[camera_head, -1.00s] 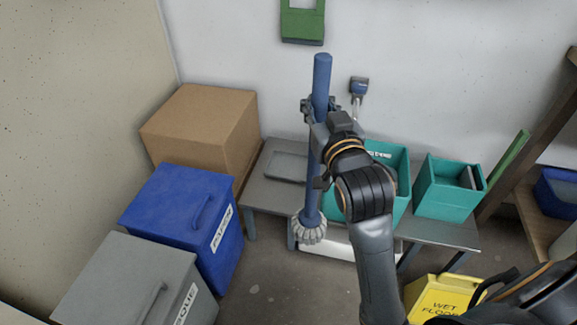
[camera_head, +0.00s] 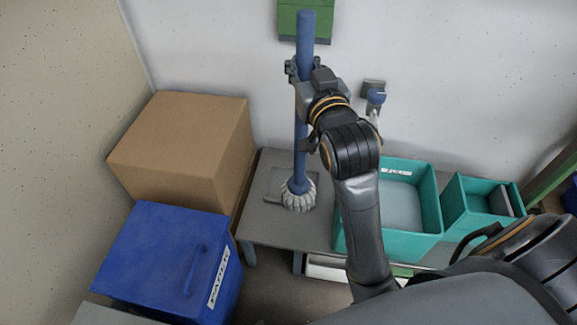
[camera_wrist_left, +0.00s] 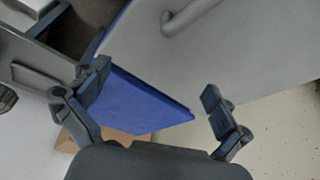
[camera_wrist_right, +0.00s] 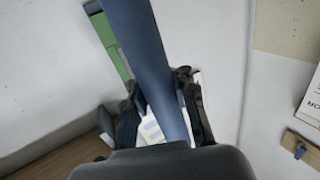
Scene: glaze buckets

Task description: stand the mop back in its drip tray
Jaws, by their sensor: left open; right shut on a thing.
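The mop has a blue handle (camera_head: 302,130) and a pale grey strand head (camera_head: 298,196). It stands nearly upright in the head view. The flat grey drip tray (camera_head: 272,182) lies on the left end of the bench, partly hidden by the mop head. The mop head appears over the tray's right part; I cannot tell whether it touches it. My right gripper (camera_head: 303,76) is shut on the upper handle, which also fills the middle of the right wrist view (camera_wrist_right: 142,45). My left gripper (camera_wrist_left: 155,95) is open and empty, outside the head view.
The bench (camera_head: 262,230) also holds a large teal tub (camera_head: 430,200) and a smaller teal bin (camera_head: 463,215) at right. A cardboard box (camera_head: 180,145) and a blue lidded bin (camera_head: 165,255) stand left. A tap (camera_head: 375,97) is on the wall behind.

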